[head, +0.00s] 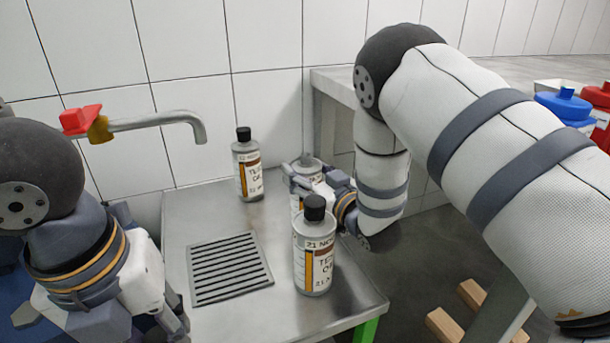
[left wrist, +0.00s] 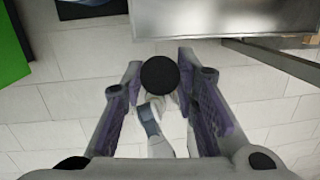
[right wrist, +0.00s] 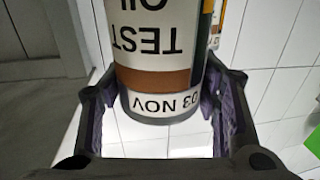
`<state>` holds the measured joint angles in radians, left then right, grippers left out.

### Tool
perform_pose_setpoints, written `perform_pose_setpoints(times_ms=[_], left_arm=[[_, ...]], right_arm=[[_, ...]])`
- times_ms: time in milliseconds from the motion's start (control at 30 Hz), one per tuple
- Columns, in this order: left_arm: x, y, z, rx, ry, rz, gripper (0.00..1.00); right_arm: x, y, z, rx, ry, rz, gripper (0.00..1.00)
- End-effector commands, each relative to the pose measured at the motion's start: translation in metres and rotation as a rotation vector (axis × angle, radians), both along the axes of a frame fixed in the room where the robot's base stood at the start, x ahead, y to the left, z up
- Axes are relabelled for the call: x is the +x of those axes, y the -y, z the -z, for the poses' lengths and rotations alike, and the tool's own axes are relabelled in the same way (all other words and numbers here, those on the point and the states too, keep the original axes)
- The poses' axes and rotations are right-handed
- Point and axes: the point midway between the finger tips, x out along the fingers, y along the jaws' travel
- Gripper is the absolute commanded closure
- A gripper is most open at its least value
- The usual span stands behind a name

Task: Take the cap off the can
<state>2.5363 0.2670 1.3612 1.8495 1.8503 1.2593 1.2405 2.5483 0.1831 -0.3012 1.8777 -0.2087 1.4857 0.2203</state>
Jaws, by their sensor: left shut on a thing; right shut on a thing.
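My right gripper (head: 318,182) is shut around a grey can with a white, brown and orange label (head: 299,203). No black cap shows on its grey top in the head view. The right wrist view shows this can (right wrist: 160,80) between the finger pads, its "TEST OIL" and "03 NOV" print upside down. A nearer can hides part of it in the head view, so I cannot tell whether it touches the bench. My left gripper (left wrist: 160,85) is shut on a round black cap (left wrist: 160,74), away from the can. In the head view this gripper is at the lower left.
Two other cans with black caps stand upright on the steel bench (head: 205,215): one at the back (head: 247,167), one near the front right (head: 314,250). A drain grate (head: 229,268) lies left of it. A tap (head: 155,122) juts over the bench. Blue and red containers stand far right.

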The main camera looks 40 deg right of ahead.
Motion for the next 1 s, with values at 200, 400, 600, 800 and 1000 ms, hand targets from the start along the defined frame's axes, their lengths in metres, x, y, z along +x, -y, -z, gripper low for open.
perform_pose_setpoints(times_ms=[200, 400, 600, 800, 1000], left_arm=[[0.0, 0.0, -0.001, 0.0, 0.001, 0.0, 1.0], [0.0, 0.0, 0.0, 0.0, 0.0, 0.0, 1.0], [0.0, 0.0, 0.0, 0.0, 0.0, 0.0, 1.0], [0.0, 0.0, -0.003, -0.001, 0.003, 0.0, 1.0], [0.0, 0.0, -0.009, 0.0, 0.008, 0.0, 1.0]], right_arm=[[0.001, 0.0, -0.003, -0.001, 0.008, -0.001, 1.0], [0.001, 0.0, 0.001, 0.0, 0.004, -0.001, 0.26], [0.001, -0.001, 0.001, 0.0, 0.004, -0.002, 0.24], [-0.005, -0.001, -0.003, 0.0, 0.002, -0.001, 0.24], [-0.049, -0.004, -0.003, 0.002, 0.001, 0.0, 0.24]])
